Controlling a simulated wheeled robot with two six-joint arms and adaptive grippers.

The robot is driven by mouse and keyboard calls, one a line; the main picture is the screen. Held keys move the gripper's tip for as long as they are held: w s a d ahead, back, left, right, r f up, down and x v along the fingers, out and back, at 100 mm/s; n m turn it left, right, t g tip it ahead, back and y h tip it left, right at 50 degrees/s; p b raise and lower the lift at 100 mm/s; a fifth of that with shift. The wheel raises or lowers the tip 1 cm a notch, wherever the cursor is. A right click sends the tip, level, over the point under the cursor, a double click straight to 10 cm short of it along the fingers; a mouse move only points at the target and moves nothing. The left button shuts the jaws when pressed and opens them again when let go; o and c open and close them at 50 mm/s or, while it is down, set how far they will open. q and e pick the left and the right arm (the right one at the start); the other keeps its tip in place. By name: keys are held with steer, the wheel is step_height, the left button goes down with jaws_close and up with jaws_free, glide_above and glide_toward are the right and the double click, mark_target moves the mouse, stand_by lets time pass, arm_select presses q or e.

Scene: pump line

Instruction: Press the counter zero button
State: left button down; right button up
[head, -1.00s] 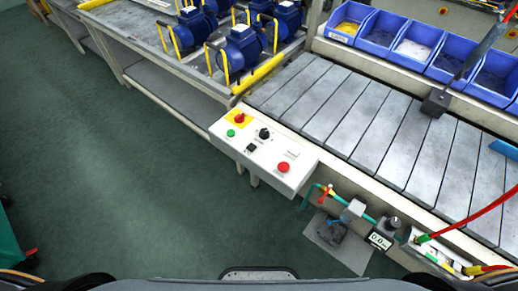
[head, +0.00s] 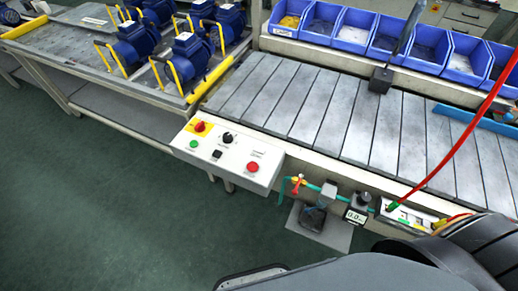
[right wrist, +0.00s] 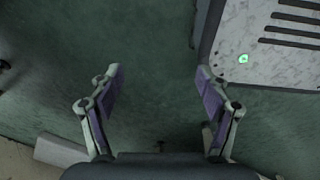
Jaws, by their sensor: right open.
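A white control box (head: 228,155) sits at the front corner of the conveyor in the head view. It carries a red rotary switch on a yellow plate (head: 200,127), a green button (head: 194,144), a black knob (head: 228,138), a small black square button (head: 217,155) and a red button (head: 253,167). Their labels are too small to read, so I cannot tell which one is the counter zero button. My right gripper (right wrist: 160,88) is open and empty above the green floor in the right wrist view. My left gripper is not in view.
A slatted conveyor (head: 330,115) runs to the right, with blue bins (head: 355,32) behind. Blue pumps (head: 137,45) stand on the left bench. A small display (head: 356,216) and piping hang below the conveyor. A grey slotted panel with a green light (right wrist: 243,58) is near my right gripper.

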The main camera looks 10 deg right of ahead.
steer(key=shift+d, duration=0.15)
jaws_close()
stand_by(0.4)
stand_by(1.1)
